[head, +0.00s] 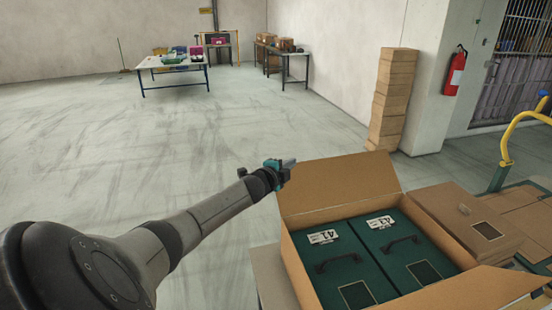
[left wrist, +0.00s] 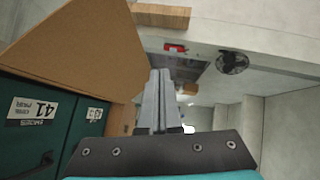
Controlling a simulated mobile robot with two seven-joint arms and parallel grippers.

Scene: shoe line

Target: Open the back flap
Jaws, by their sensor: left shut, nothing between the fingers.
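An open cardboard box holds two dark green shoe boxes, labelled 41 (head: 335,255) and 43 (head: 395,240). Its back flap (head: 340,187) stands raised along the far edge; I cannot tell exactly how far it leans. My left gripper (head: 289,162) is shut and empty at the flap's upper left corner. In the left wrist view the closed fingers (left wrist: 158,98) are just right of the flap (left wrist: 85,45); whether they touch it is unclear. The front flap (head: 475,292) is folded outward at the lower right. My right gripper is not in view.
A closed cardboard box (head: 465,215) with a dark label stands right of the open box. A tall stack of cartons (head: 392,100) is behind, beside a fire extinguisher (head: 456,72). A yellow rail (head: 512,135) is at the right. The floor at left is clear.

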